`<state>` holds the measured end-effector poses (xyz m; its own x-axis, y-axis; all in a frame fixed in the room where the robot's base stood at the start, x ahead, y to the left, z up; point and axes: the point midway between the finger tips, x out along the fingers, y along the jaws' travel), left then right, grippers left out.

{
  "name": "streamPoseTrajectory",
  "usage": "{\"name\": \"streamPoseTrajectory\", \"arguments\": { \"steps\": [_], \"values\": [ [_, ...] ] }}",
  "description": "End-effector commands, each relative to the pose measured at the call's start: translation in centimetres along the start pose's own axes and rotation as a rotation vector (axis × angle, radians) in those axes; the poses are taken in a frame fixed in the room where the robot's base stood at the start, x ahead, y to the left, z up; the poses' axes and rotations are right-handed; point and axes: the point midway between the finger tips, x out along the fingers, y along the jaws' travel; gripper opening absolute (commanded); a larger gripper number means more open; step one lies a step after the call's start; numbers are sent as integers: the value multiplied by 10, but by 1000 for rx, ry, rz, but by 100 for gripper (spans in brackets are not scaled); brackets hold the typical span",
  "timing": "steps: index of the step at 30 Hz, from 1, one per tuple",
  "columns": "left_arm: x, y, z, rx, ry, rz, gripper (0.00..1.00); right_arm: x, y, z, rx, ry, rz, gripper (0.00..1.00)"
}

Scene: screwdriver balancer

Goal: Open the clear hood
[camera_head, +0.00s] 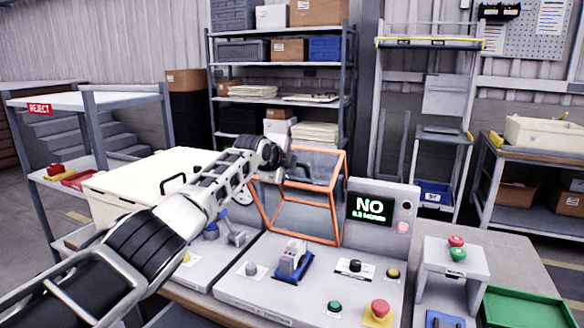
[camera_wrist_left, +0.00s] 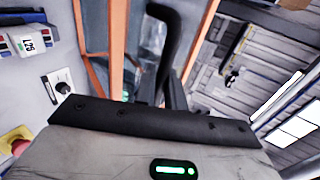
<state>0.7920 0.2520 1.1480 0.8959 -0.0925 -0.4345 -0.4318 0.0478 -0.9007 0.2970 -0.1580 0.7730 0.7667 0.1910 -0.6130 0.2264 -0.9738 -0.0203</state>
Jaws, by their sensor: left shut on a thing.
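The clear hood (camera_head: 307,213) has an orange frame and see-through panels. It stands at the back of the grey station, left of the display. My left arm reaches in from the left, and my left gripper (camera_head: 277,160) is at the hood's upper left, shut on part of it. The exact gripped part is hidden in the head view. In the left wrist view the dark fingers of my left gripper (camera_wrist_left: 170,90) are close together beside the orange frame of the hood (camera_wrist_left: 118,45). My right gripper is not in view.
The display (camera_head: 370,208) reads "NO" right of the hood. A blue fixture (camera_head: 293,262), a red stop button (camera_head: 379,308) and small knobs sit on the panel in front. A cream box (camera_head: 130,190) with a black handle stands left, behind my arm. A green tray (camera_head: 525,308) lies right.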

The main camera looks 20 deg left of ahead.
Motion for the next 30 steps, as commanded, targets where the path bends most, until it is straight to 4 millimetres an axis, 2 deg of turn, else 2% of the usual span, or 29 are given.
{"name": "streamPoseTrajectory", "arguments": {
  "steps": [17,18,20,30],
  "values": [
    [0,0,1,0,-2,40,0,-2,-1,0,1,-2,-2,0],
    [0,0,1,0,-2,40,14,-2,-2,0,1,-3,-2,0],
    [0,0,1,0,-2,40,28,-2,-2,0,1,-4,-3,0],
    [-1,-1,3,-1,-3,38,28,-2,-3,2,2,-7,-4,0]
  ]
}}
